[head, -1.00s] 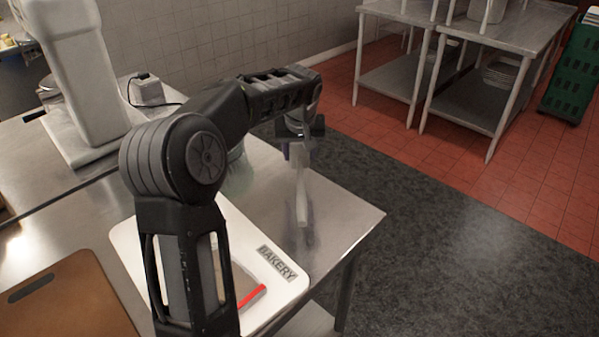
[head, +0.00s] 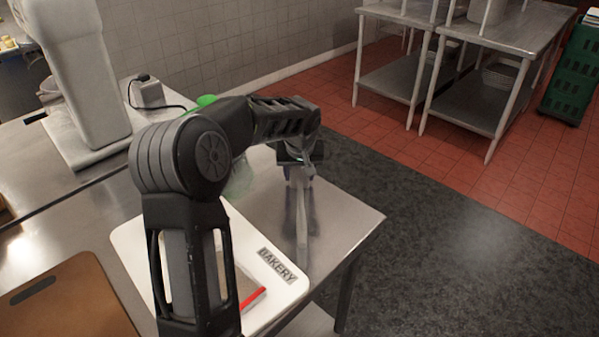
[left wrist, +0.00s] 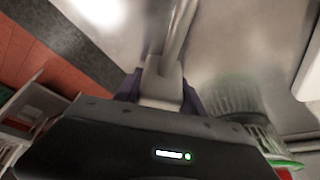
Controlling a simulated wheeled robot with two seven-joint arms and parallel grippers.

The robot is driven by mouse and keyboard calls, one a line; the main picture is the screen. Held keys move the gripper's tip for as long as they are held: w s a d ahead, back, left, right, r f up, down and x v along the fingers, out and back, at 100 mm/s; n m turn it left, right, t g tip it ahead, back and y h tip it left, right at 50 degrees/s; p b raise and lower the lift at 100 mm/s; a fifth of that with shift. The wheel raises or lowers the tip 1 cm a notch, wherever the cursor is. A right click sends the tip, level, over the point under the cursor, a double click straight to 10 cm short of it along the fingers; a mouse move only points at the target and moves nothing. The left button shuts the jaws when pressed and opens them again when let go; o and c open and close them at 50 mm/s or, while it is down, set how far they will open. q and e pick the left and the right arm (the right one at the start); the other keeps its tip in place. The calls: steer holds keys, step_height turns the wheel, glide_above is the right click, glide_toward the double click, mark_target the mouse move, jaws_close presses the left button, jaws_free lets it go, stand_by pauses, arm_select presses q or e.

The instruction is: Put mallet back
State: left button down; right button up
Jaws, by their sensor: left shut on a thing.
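My left gripper (head: 300,178) is shut on the mallet (head: 302,215), a pale grey metal tool. It hangs roughly upright below the fingers, over the right end of the steel table (head: 345,215). In the left wrist view the fingers (left wrist: 160,95) clasp a light blocky part of the mallet (left wrist: 163,75), and a slim bar runs on toward the table. I cannot tell whether its lower end touches the steel, where a blurred reflection shows. My right gripper is not in view.
A white board marked BAKERY (head: 265,250) lies left of the mallet, with a red-edged item (head: 252,298) on it. A clear container (head: 241,180) with green parts stands behind my arm. A brown board (head: 75,300) lies at left. The table's right edge drops to dark floor.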

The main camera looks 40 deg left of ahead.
arm_select(q)
steer(key=shift+f, duration=0.1)
steer(key=c, duration=0.7)
jaws_free()
steer(key=shift+r, duration=0.5)
steer(key=b+v, duration=0.1)
steer(key=v, duration=1)
steer(key=shift+s+d+r, duration=0.1)
steer(key=shift+s+d, duration=0.05)
